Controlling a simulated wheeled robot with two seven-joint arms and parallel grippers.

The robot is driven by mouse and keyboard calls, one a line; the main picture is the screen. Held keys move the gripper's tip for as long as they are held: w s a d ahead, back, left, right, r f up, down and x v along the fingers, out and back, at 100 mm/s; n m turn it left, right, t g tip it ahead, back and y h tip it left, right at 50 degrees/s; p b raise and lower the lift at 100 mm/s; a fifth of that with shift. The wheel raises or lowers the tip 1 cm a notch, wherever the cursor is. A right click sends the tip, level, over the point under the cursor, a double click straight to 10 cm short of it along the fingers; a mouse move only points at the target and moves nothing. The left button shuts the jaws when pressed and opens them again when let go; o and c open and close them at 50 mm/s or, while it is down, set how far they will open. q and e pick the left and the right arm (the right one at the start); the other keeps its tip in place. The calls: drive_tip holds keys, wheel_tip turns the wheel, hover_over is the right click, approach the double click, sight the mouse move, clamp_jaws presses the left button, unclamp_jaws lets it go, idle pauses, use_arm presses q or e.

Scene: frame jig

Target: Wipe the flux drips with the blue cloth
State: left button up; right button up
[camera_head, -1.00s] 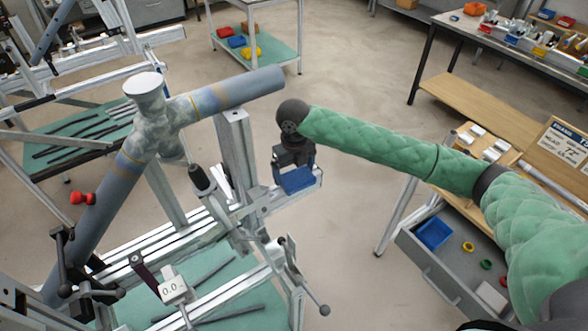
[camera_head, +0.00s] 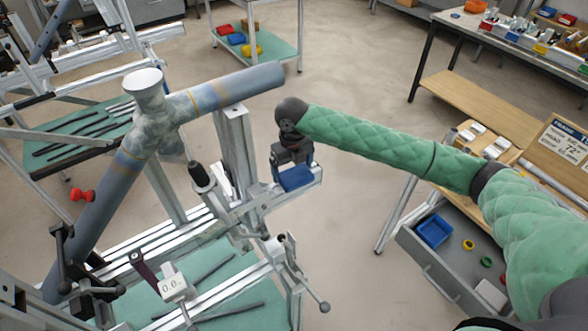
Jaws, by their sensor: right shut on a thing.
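My right gripper (camera_head: 293,164) points down at the end of the green-sleeved arm, right of the frame jig. It is shut on the blue cloth (camera_head: 297,178), which shows as a small blue pad under the jaws, close to the end of a silver jig bar (camera_head: 307,192). I cannot tell whether the cloth touches the bar. Grey frame tubes (camera_head: 230,89) meet at a mottled, discoloured joint (camera_head: 158,125) on the jig. Separate flux drips are too small to make out. My left gripper is not in view.
A wooden bench (camera_head: 470,104) and an open grey drawer (camera_head: 440,262) with a blue bin (camera_head: 433,231) stand at the right. A cart (camera_head: 282,52) with coloured items is at the back. Floor right of the jig is clear.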

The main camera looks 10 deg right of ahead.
drive_tip(key=shift+s+f+p, duration=0.1)
drive_tip(key=shift+f+p, duration=0.05)
drive_tip(key=shift+p, duration=0.85)
drive_tip(key=shift+s+d+f, duration=0.15)
drive_tip(key=shift+s+f, duration=0.1)
drive_tip(key=shift+s, duration=0.25)
drive_tip(key=shift+r, duration=0.1)
